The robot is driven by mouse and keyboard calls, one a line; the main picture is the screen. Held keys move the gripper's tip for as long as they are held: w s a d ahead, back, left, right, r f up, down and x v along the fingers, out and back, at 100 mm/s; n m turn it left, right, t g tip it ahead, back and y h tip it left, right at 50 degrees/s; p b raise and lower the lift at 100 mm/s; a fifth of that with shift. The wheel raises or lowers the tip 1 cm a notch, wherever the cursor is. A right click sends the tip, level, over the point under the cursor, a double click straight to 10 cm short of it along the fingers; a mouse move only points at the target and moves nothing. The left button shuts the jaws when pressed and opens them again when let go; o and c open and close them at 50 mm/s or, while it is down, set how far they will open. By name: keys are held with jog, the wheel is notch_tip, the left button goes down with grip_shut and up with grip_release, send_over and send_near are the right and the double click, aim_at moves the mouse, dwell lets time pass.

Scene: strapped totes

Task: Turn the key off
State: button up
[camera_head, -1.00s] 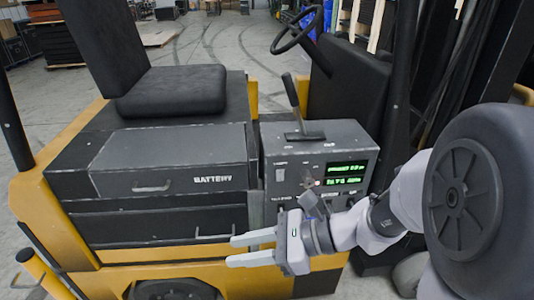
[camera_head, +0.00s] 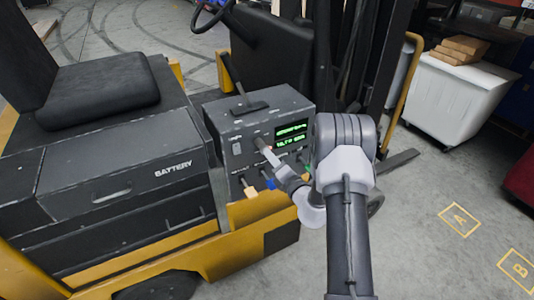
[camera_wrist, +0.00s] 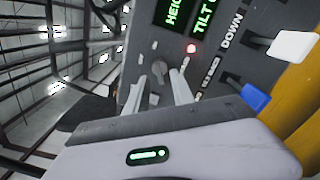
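The grey control panel (camera_head: 235,125) stands beside the forklift seat, with green displays (camera_head: 291,134) lit on its face. In the wrist view a small grey key or knob (camera_wrist: 158,69) sits on the panel between my fingertips. Its exact turn angle is hard to tell. My gripper (camera_wrist: 156,88) is open, one finger on each side of it, with a visible gap. A red lamp (camera_wrist: 191,48) glows beside it. In the head view my gripper (camera_head: 266,151) is at the panel face and hides the key area.
A blue lever (camera_wrist: 255,97) and a white lever (camera_wrist: 292,46) stick out near my gripper in the wrist view. A black lever (camera_head: 236,78) rises from the panel top. A white bin (camera_head: 460,100) stands at the right. The floor at lower right is clear.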

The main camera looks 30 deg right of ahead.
jog(key=shift+w+a, duration=0.15)
jog(key=shift+w, duration=1.55)
grip_shut()
jog(key=shift+n+b, duration=0.3)
jog(key=n+b, duration=0.5)
jog(key=n, duration=0.6)
jog(key=shift+b, duration=0.35)
jog(key=shift+n, duration=0.3)
